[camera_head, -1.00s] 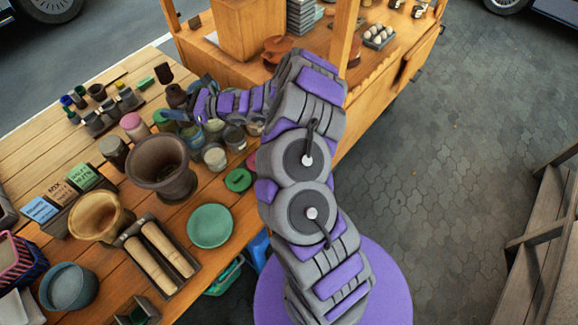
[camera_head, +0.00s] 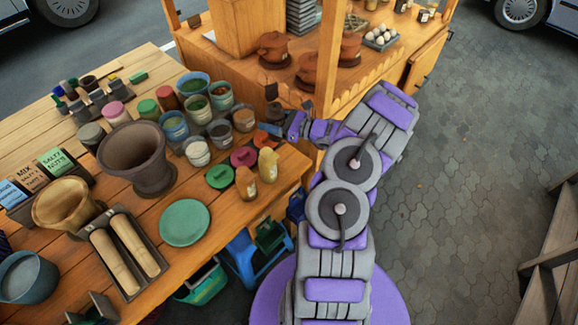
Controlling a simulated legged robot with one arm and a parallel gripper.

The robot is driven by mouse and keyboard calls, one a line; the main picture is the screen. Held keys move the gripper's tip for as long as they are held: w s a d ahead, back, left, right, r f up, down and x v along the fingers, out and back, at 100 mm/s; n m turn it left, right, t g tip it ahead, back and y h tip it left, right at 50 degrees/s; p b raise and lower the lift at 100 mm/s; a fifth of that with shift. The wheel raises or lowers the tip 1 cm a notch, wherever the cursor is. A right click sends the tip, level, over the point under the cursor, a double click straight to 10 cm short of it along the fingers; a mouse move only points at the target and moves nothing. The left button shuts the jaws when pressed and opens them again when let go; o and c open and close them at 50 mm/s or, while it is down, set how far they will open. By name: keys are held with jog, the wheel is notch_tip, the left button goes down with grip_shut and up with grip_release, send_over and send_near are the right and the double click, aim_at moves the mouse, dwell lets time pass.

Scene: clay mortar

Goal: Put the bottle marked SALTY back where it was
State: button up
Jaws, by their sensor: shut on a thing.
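My gripper (camera_head: 268,127) is past the right edge of the wooden table, beside the stall counter. It is shut on a dark brown bottle (camera_head: 274,110), held off the table. No SALTY mark can be read on it. Two tan bottles, one orange-brown (camera_head: 246,184) and one yellowish (camera_head: 268,166), stand upright at the table's right corner. Their labels are too small to read. The fingertips are small and partly hidden by the wrist.
Several jars and cups (camera_head: 196,150) crowd the table between the clay mortar (camera_head: 137,158) and my gripper. Green (camera_head: 219,176) and pink (camera_head: 244,156) lids lie by the tan bottles. The stall counter (camera_head: 290,88) with brown pots stands behind. A green plate (camera_head: 185,222) lies in front.

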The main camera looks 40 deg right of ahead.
aim_at(280, 125)
jog(key=shift+s+d+f+h+b, duration=0.2)
jog(key=shift+s+d+f, duration=0.25)
jog(key=shift+s, duration=0.2)
jog(key=shift+s+d+f+h+b, duration=0.1)
jog(key=shift+s+d+f+b, duration=0.15)
jog(key=shift+s+f, duration=0.3)
jog(key=shift+s+d+f, duration=0.15)
jog(key=shift+s+f, duration=0.05)
jog(key=shift+s, duration=0.35)
notch_tip(280, 125, down, 9)
jog(key=b, duration=0.2)
jog(key=shift+d+f+b, duration=0.15)
jog(key=shift+b, duration=0.2)
jog(key=shift+f, duration=0.2)
jog(key=shift+d+f, duration=0.1)
jog(key=shift+f, duration=0.05)
jog(key=o, duration=1.1)
